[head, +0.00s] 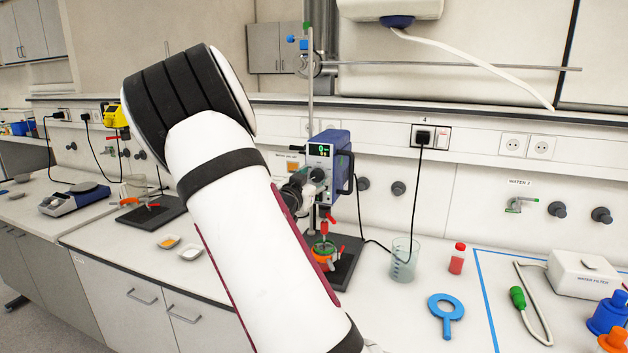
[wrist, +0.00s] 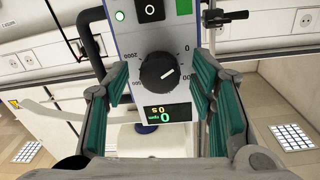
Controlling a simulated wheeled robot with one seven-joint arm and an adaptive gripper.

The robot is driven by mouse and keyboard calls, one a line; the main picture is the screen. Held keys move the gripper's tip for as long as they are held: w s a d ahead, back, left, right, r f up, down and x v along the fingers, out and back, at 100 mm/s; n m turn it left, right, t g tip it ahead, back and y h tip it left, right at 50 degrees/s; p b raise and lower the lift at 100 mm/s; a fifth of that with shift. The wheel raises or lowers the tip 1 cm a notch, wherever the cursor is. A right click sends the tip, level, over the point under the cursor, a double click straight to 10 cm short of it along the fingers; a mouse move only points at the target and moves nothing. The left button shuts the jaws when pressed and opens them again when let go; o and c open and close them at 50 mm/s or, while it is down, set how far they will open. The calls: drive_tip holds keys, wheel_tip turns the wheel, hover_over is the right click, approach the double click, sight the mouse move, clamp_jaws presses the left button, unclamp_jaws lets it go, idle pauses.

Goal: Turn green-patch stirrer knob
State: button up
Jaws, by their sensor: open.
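The overhead stirrer (head: 342,147) is a blue and white unit on a stand, with a lit green display. In the wrist view its panel appears upside down, with a green patch (wrist: 184,6) at the top edge. The black round knob (wrist: 160,73) has a white pointer mark near the 0 end of its scale. In the head view my gripper (head: 303,188) is in front of the stirrer, partly hidden by my arm.
A small vessel with orange and green parts (head: 323,252) sits under the stirrer on a dark base. A beaker (head: 403,260), a red-capped bottle (head: 457,258) and a blue ring tool (head: 446,312) stand or lie to the right. A black cable (head: 416,200) hangs behind.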

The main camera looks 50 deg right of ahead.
drive_tip(key=shift+c, duration=0.6)
drive_tip(key=c, duration=1)
drive_tip(key=shift+m, duration=0.3)
drive_tip(key=m+b, duration=0.2)
drive_tip(key=m, duration=0.2)
drive_tip(key=shift+w+b, duration=0.1)
drive_tip(key=shift+b, duration=0.25)
drive_tip(key=m+b, duration=0.4)
drive_tip(key=shift+w+m+y, duration=0.1)
drive_tip(key=shift+m+y, duration=0.2)
drive_tip(key=shift+m, duration=0.1)
drive_tip(key=m+b, duration=0.4)
drive_tip(key=b, duration=0.2)
drive_tip(key=m+b, duration=0.3)
drive_tip(key=b, duration=0.2)
drive_tip(key=shift+r+m, duration=0.1)
drive_tip(key=shift+m, duration=0.3)
drive_tip(key=shift+s+b, duration=0.2)
drive_tip(key=shift+b, duration=0.2)
